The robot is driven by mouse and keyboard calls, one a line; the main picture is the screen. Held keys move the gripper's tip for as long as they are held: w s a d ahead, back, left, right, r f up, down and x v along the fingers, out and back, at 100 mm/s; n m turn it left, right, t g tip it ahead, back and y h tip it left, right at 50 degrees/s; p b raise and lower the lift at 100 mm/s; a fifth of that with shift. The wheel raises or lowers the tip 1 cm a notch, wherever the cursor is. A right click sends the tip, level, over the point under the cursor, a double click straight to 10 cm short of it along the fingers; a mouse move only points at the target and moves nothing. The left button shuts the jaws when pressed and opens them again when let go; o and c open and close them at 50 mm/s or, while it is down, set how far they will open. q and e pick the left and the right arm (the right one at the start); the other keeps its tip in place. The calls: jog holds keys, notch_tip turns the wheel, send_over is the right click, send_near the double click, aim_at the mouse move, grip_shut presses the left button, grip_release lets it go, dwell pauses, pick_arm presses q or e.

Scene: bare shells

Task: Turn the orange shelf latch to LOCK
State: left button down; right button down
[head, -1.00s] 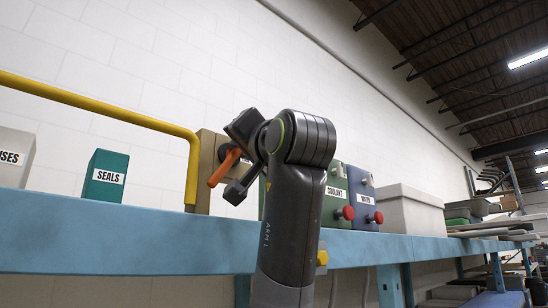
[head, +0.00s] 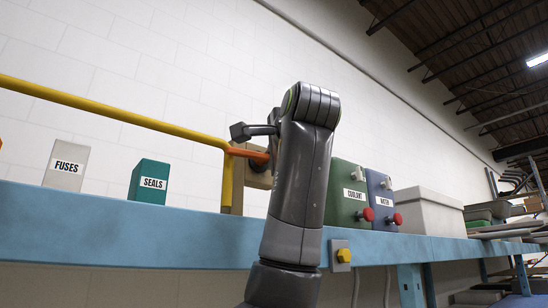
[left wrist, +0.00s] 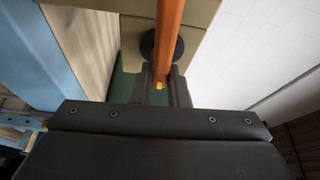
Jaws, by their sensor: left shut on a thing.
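The orange latch lever (head: 248,153) shows in the head view, lying nearly level and reaching left from its mount on a tan box (head: 258,180) on the shelf. My left gripper (head: 250,132) is at the lever, partly hidden behind my own arm. In the left wrist view the orange lever (left wrist: 169,40) runs between the two dark fingers of the gripper (left wrist: 160,86), which is shut on it. A round dark hub (left wrist: 162,47) sits behind the lever. No LOCK marking can be read. My right gripper is not in view.
A yellow rail (head: 120,115) ends beside the latch. A fuses box (head: 67,165) and a green seals box (head: 150,181) stand on the blue shelf (head: 110,225). Right of my arm are coolant (head: 346,195) and water (head: 379,200) boxes with red knobs, then a grey bin (head: 420,209).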

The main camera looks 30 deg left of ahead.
pick_arm(q)
jog(key=shift+a+f+m, duration=0.1)
jog(key=shift+m, duration=0.5)
jog(key=c, duration=1.8)
grip_release()
jog(key=o, duration=0.4)
jog(key=shift+a, duration=0.3)
jog(key=b+v, duration=0.5)
jog(key=v, duration=1.2)
jog(key=shift+s+d+r, duration=0.2)
jog(key=shift+s+r, duration=0.05)
jog(key=shift+r, duration=0.1)
jog(key=shift+w, duration=0.1)
